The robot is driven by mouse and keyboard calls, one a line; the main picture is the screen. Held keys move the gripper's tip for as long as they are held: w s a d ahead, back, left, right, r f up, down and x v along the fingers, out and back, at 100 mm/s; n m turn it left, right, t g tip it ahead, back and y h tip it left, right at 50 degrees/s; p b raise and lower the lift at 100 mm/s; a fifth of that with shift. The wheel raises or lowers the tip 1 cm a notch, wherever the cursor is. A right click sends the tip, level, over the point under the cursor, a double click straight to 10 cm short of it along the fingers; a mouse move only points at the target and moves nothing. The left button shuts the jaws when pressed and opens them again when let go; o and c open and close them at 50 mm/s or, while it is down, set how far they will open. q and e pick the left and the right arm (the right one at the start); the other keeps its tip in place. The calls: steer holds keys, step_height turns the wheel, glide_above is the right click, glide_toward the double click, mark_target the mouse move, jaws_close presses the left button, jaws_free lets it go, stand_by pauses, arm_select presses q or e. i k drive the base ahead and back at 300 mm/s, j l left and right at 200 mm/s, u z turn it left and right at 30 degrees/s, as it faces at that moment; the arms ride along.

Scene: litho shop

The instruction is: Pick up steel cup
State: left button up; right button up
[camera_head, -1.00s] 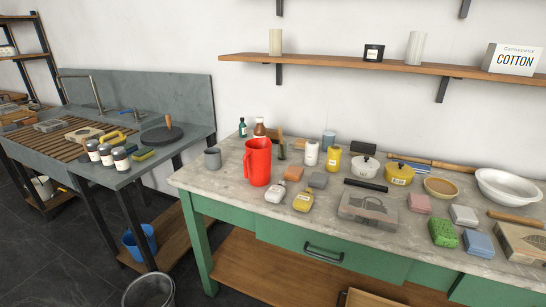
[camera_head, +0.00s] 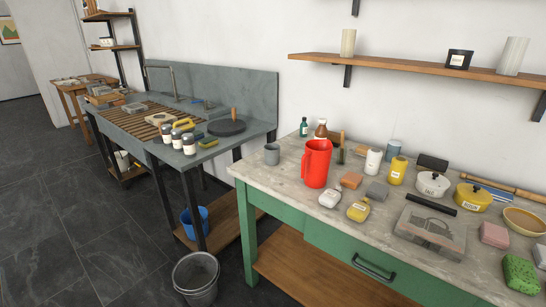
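A small grey cup (camera_head: 272,154), which looks like the steel cup, stands upright near the left back part of the green table's worktop (camera_head: 262,178). It is just left of the red pitcher (camera_head: 316,163) with a small gap between them. Neither of my grippers is in the head view, so I cannot see their state.
Bottles (camera_head: 321,129) stand behind the pitcher. A stone box (camera_head: 431,232), pots (camera_head: 433,184) and sponges fill the table to the right. A grey sink bench (camera_head: 150,140) stands left. A metal bucket (camera_head: 196,278) is on the floor. Dark floor lies open at left.

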mark_target(272, 155)
steer(key=i+j+u, duration=0.1)
steer(key=i+j, duration=0.3)
steer(key=i+j+u, duration=0.15)
steer(key=i+j, duration=0.2)
steer(key=i, duration=0.2)
steer(key=i+j+u, duration=0.1)
steer(key=i+j, duration=0.25)
steer(key=i, duration=0.15)
